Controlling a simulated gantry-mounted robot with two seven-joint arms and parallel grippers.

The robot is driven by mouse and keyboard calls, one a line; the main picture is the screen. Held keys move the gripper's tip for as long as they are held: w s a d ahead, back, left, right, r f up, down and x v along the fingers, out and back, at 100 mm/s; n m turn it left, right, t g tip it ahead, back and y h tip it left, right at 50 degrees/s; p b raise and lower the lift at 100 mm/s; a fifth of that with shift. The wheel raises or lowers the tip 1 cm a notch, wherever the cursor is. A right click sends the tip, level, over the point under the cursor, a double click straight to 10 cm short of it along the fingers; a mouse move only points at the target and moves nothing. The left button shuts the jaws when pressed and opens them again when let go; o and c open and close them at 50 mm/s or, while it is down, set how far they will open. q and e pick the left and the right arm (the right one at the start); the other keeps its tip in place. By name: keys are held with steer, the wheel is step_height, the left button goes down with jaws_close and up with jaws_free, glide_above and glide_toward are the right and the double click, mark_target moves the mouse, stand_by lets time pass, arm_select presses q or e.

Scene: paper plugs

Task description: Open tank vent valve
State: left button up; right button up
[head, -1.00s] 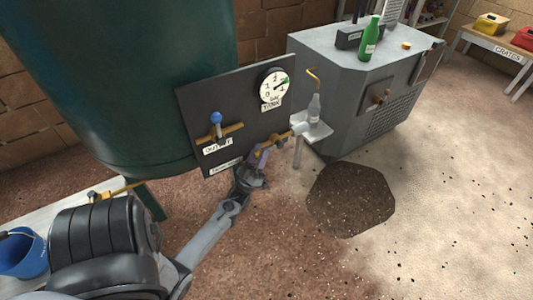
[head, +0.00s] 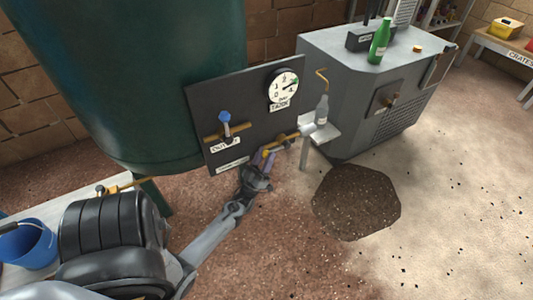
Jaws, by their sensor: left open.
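A dark panel (head: 245,100) stands in front of the green tank (head: 130,70). It carries a round tank gauge (head: 283,87), a valve with a blue knob (head: 225,117) above an outlet label, and a lower brass pipe with a valve (head: 287,141) at its lower right. A label (head: 233,165) at the panel's lower edge is too small to read. My left gripper (head: 265,159) is at the panel's lower edge, its fingers open just left of and below the lower brass valve. I cannot tell whether they touch it. My right gripper is not in view.
A small grey bottle (head: 322,110) stands on a white shelf (head: 326,134) right of the panel. A grey cabinet (head: 345,90) with a green bottle (head: 379,42) is behind. A dark patch (head: 355,202) lies on the floor. A blue bucket (head: 27,246) is at far left.

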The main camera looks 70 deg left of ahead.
arm_select(q)
steer(key=p+v, duration=0.1)
steer(key=v, duration=0.8)
steer(key=shift+s+d+f, duration=0.15)
steer(key=shift+s+f, duration=0.05)
